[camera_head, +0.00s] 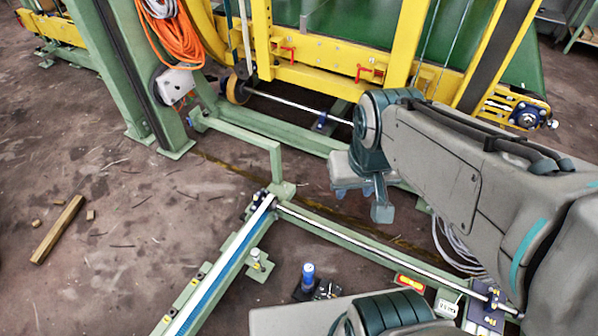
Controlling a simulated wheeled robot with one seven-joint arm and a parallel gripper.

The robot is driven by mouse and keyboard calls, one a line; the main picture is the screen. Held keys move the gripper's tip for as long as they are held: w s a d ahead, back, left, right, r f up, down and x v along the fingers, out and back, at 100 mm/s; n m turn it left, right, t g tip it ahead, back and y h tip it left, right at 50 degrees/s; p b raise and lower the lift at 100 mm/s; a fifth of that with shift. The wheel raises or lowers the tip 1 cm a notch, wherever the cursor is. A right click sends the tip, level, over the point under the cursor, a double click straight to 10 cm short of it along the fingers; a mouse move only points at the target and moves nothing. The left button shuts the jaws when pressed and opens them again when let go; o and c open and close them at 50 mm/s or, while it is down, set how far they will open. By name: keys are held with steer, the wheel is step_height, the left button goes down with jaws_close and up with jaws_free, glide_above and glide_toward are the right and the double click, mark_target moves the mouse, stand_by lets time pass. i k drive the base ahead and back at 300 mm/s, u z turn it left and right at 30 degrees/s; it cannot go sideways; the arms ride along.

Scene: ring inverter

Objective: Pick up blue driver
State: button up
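The blue driver (308,274) shows as a short blue upright cylinder near the bottom middle of the head view. Its lower end meets a small dark cluster of parts near the floor, and I cannot tell how it is held there. My gripper (366,203) hangs above and to the right of the driver in the picture, clearly apart from it. Its teal and grey end points down, and nothing shows in it. The finger gap is not clear from this angle.
A green rail frame with a steel rod (370,245) runs behind the driver. A green and blue rail (225,272) lies to its left. A yellow and green machine (330,65) fills the back. Wood pieces (58,229) lie on open floor at left.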

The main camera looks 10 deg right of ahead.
mark_target(308, 282)
steer(key=k, duration=1.15)
steer(key=u, duration=0.5)
steer(key=i, duration=0.5)
steer(key=u, duration=0.05)
